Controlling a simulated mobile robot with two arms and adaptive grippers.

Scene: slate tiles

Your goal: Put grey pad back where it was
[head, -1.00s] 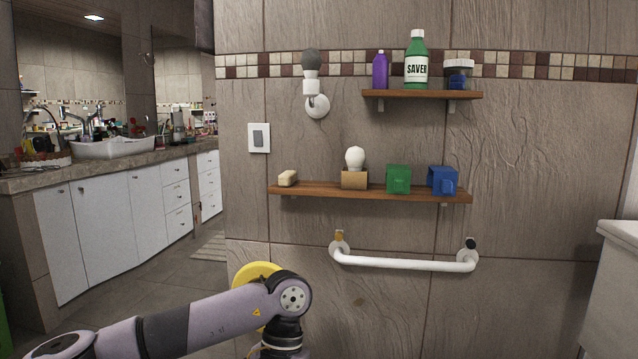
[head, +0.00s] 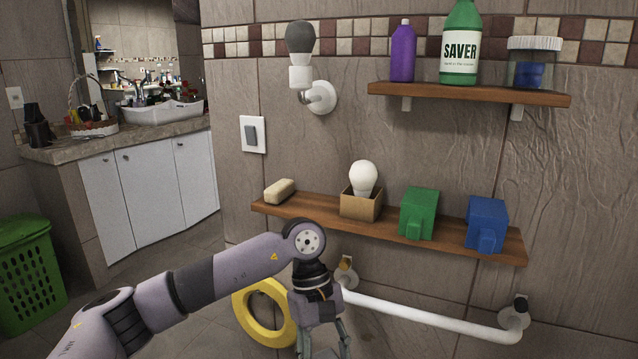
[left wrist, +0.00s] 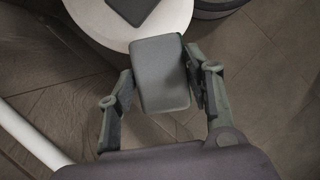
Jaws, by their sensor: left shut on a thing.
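The grey pad (left wrist: 160,75) is a rounded dark grey block in the left wrist view. My left gripper (left wrist: 160,88) is shut on it, with one finger on each side. In the head view my left gripper (head: 322,345) hangs low in front of the wall, below the wooden shelf; its fingertips and the pad are cut off by the bottom edge. My right gripper is not in view.
A white grab rail (head: 430,315) and a yellow ring (head: 265,312) are close to my left gripper. The lower shelf (head: 390,232) holds soap, a boxed bulb, and green and blue blocks. A green basket (head: 25,275) stands at left.

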